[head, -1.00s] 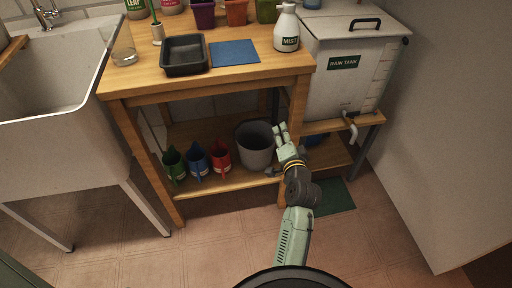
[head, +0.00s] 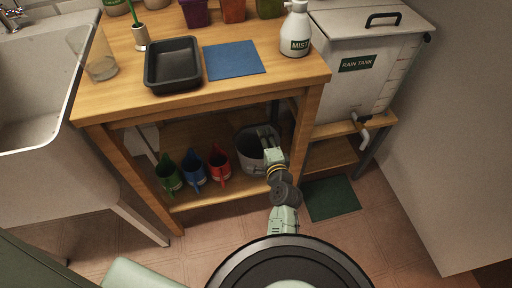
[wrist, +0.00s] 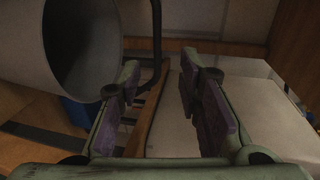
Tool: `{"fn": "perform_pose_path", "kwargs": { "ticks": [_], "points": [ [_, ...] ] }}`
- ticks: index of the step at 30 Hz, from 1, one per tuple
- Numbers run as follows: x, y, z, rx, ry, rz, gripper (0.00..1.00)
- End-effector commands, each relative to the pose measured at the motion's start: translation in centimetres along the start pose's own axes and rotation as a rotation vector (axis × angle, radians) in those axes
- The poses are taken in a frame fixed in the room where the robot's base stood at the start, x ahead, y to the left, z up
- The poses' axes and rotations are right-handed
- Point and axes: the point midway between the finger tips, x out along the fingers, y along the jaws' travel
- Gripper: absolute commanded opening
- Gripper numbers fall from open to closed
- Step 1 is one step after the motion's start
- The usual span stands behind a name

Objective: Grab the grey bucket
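The grey bucket (head: 246,153) stands on the low shelf under the wooden table, right of the coloured jugs. My gripper (head: 266,133) is at the bucket's right side in the head view and covers part of it. In the wrist view my gripper (wrist: 155,95) is open, with a clear gap between its two fingers. The bucket (wrist: 25,40) fills the upper left there, its dark mouth facing right. Its rim is close to the left finger; I cannot tell whether they touch. No bucket wall shows between the fingers.
Green (head: 168,176), blue (head: 193,170) and red (head: 219,166) jugs stand left of the bucket. The tabletop (head: 125,75) is above, with a table leg (head: 303,130) just right of my gripper. A rain tank (head: 355,90) stands at the right. A dark bent rod (wrist: 157,45) shows beside the bucket.

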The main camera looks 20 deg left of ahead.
Motion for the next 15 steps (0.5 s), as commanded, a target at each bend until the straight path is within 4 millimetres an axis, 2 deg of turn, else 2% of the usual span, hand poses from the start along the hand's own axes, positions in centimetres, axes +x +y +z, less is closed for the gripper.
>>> {"fn": "perform_pose_path", "kwargs": {
  "ticks": [3, 11, 15],
  "points": [
    [2.1, -0.2, 0.1, -0.001, -0.003, -0.001, 0.32],
    [4.5, -0.1, 0.2, -0.001, -0.003, 0.0, 0.32],
    [6.4, 0.1, 0.6, -0.001, -0.004, 0.0, 0.32]
  ]
}}
